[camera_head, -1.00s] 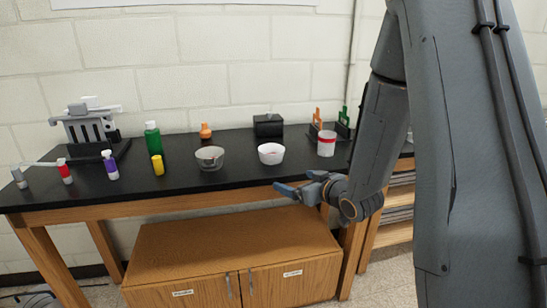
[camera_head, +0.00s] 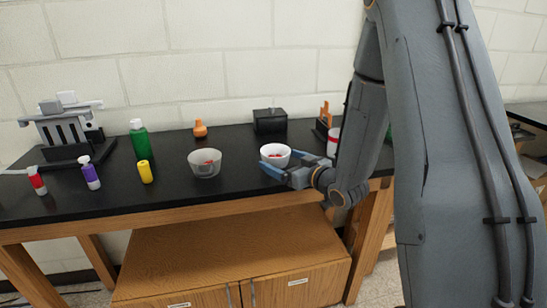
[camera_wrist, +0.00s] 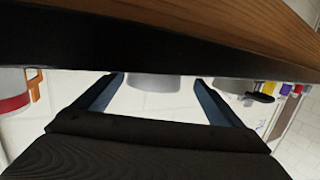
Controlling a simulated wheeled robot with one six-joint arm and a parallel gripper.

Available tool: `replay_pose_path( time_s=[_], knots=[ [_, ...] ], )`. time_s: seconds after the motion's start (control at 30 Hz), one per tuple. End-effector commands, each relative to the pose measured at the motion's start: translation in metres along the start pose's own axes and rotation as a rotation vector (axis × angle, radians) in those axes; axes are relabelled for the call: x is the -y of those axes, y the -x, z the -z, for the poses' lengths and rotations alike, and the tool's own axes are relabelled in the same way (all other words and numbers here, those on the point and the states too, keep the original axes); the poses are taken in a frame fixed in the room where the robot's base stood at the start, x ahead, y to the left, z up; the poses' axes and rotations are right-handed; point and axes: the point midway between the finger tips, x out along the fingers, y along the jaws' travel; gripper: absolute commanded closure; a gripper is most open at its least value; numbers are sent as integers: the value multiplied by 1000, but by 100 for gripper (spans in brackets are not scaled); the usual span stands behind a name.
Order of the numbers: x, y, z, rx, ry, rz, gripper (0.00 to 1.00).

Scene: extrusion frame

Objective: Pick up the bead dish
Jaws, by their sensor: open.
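I cannot tell for certain which is the bead dish. My gripper (camera_head: 272,173) is open and empty at the bench's front edge, just in front of the white bowl. In the wrist view, which is upside down, a pale bowl (camera_wrist: 155,83) shows between the spread fingers, beyond the bench edge. The fingers appear not to touch it. My gripper hides part of the white bowl's lower side in the head view.
A red-and-white cup (camera_head: 333,142) stands right of the white bowl, partly behind my arm. A black box (camera_head: 270,121) and orange bottle (camera_head: 200,129) stand behind. Green (camera_head: 140,141), yellow (camera_head: 146,172) and purple (camera_head: 90,174) bottles stand left. A wooden cabinet (camera_head: 230,255) is below.

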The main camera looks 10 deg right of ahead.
Motion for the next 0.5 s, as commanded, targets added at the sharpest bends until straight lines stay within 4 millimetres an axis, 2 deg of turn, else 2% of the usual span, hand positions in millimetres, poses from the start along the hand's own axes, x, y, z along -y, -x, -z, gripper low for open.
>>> replay_pose_path(
  time_s=[0.17,0.4,0.5],
  knots=[
    [-6,-16,-4,1,-2,-6,10],
    [-7,-47,-7,0,-1,-5,10],
    [-7,-54,-8,0,-1,-4,10]
  ],
)
